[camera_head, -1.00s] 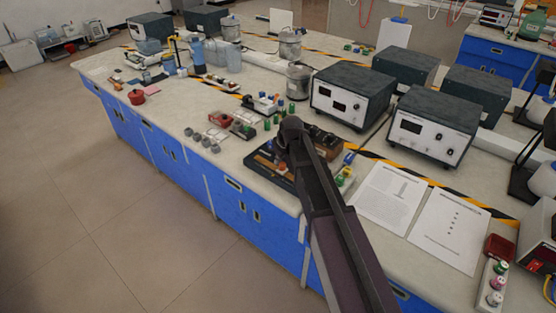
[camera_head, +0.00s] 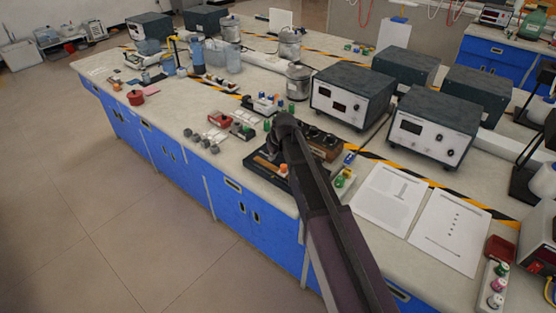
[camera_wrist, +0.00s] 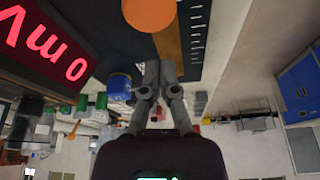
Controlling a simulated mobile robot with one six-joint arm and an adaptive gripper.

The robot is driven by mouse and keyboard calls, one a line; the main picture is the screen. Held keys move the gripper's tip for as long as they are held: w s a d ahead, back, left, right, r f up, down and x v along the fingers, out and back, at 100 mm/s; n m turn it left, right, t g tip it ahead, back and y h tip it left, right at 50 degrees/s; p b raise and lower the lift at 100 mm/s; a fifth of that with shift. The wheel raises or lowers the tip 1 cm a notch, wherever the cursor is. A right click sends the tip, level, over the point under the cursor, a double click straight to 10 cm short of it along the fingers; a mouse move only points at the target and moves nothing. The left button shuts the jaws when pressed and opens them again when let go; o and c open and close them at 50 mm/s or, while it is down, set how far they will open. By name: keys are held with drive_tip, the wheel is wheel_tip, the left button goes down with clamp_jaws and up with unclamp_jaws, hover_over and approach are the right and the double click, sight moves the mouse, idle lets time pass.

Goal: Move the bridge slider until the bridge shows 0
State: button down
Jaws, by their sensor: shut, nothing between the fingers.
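The bridge (camera_head: 255,160) is a dark board with a wooden strip near the front edge of the bench. Its orange slider knob (camera_head: 284,168) shows just below my wrist in the head view. In the wrist view the orange knob (camera_wrist: 150,12) is at the top edge, beside the wooden strip (camera_wrist: 170,45) and a white-marked scale (camera_wrist: 197,35). A red-lit display (camera_wrist: 45,45) appears upside down at the left and reads 0 mV. My gripper (camera_wrist: 158,66) is shut and empty, its tips apart from the knob in the picture. The head view hides its fingertips.
Two grey instrument boxes (camera_head: 350,95) (camera_head: 433,127) stand behind the bridge. Printed sheets (camera_head: 390,198) lie to its right. Small weights (camera_head: 203,138) and a red block (camera_head: 219,118) stand to its left. The floor in front is clear.

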drive_tip(key=p+v, duration=0.2)
drive_tip(key=v, duration=0.1)
drive_tip(key=p+v, duration=0.7)
idle(0.3)
drive_tip(key=shift+d, duration=0.1)
idle(0.4)
drive_tip(key=s+d+m+g+y, duration=0.1)
drive_tip(key=d+m, duration=0.5)
drive_tip(key=m, duration=0.8)
drive_tip(key=s+d+m+g, duration=0.1)
drive_tip(key=s+d+m, duration=0.2)
drive_tip(key=m, duration=1.2)
drive_tip(key=d, duration=0.3)
drive_tip(key=shift+d+y, duration=0.25)
drive_tip(key=shift+y, duration=0.15)
drive_tip(key=shift+f, duration=0.15)
